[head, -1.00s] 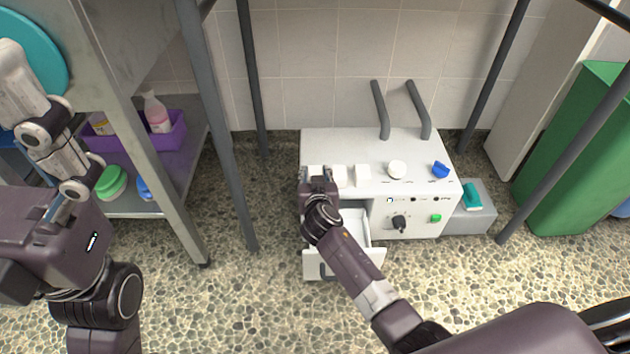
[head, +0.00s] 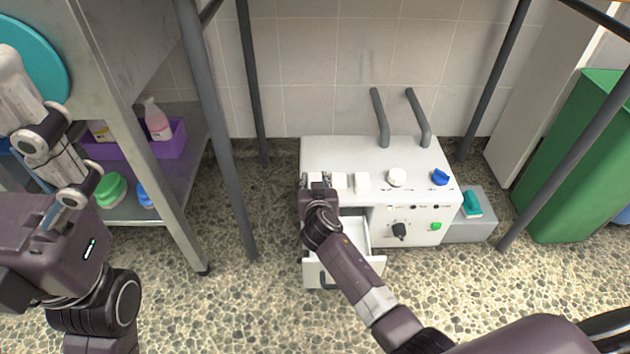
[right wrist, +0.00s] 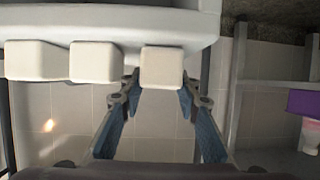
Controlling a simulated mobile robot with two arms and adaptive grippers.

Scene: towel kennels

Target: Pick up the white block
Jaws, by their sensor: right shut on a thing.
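Three white blocks sit in a row along the front left edge of a white machine's top. The leftmost white block (head: 316,182) is between the fingers of my right gripper (head: 316,184). In the right wrist view this block (right wrist: 162,67) is between the two blue-padded fingers of the right gripper (right wrist: 160,88), which is shut on it. The middle block (head: 340,181) and the right block (head: 362,183) are free beside it; they also show to the left in the right wrist view. My left gripper (head: 58,170) is at the far left, its fingertips unclear.
The white machine (head: 335,155) has a white knob (head: 397,177), a blue knob (head: 440,177) and two upright grey handles. Its drawer (head: 345,269) stands open below my right arm. A metal shelf with a purple bin (head: 165,145) is left; a green bin (head: 575,170) is right.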

